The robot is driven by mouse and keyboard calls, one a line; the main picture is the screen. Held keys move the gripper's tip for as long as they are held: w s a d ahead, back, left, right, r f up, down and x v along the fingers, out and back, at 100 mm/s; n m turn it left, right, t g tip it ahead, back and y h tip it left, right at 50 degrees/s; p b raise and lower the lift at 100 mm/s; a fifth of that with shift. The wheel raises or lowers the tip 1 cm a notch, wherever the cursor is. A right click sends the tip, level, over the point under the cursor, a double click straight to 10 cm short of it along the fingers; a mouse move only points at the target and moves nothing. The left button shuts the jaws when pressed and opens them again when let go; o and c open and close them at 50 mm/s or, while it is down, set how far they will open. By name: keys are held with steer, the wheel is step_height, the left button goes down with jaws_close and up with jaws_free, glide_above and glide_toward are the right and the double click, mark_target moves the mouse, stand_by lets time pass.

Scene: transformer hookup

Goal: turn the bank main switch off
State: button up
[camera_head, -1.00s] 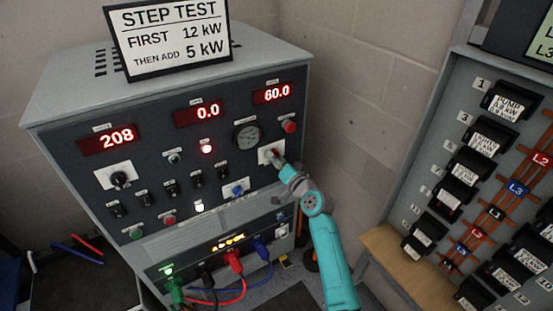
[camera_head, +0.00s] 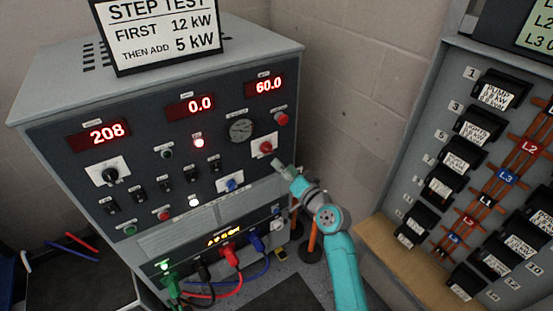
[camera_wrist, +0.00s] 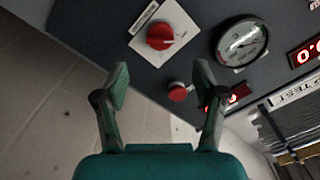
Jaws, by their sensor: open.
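A red rotary switch (camera_head: 265,148) sits on a white plate at the right side of the grey panel; its label is too small to read. The wrist view shows this red switch (camera_wrist: 160,36) at the top, beyond my fingers, with nothing gripping it. Its handle position is hard to tell. My gripper (camera_head: 281,166) is just below and right of the switch, apart from it. In the wrist view my gripper's two fingers (camera_wrist: 160,85) are spread and empty.
A red push button (camera_head: 281,118) and a round gauge (camera_head: 242,130) are close to the switch. A blue knob (camera_head: 231,185) is lower left. Coloured cables (camera_head: 232,258) plug in below. A breaker panel (camera_head: 450,120) stands at the right, beyond a bare wall.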

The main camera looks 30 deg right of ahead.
steer(key=shift+s, duration=1.4)
steer(key=s+a+f+n+g+h, duration=0.1)
steer(key=s+a+f, duration=0.5)
steer(key=s, duration=0.5)
steer(key=s+a+f+n+g+h, duration=0.15)
steer(key=s+a+f, duration=0.4)
steer(key=s, duration=0.55)
steer(key=s+a+r+n, duration=0.2)
steer(key=s, duration=0.6)
steer(key=s+a+r+n+y, duration=0.1)
steer(key=s+a+r+n, duration=0.1)
steer(key=s, duration=0.6)
steer(key=s+a+r+n+y, duration=0.1)
steer(key=s+a+r+n, duration=0.1)
steer(key=s, duration=0.6)
steer(key=shift+s+a+r+g, duration=0.2)
steer(key=shift+r+g, duration=0.15)
steer(key=shift+r, duration=0.45)
steer(key=shift+y, duration=0.25)
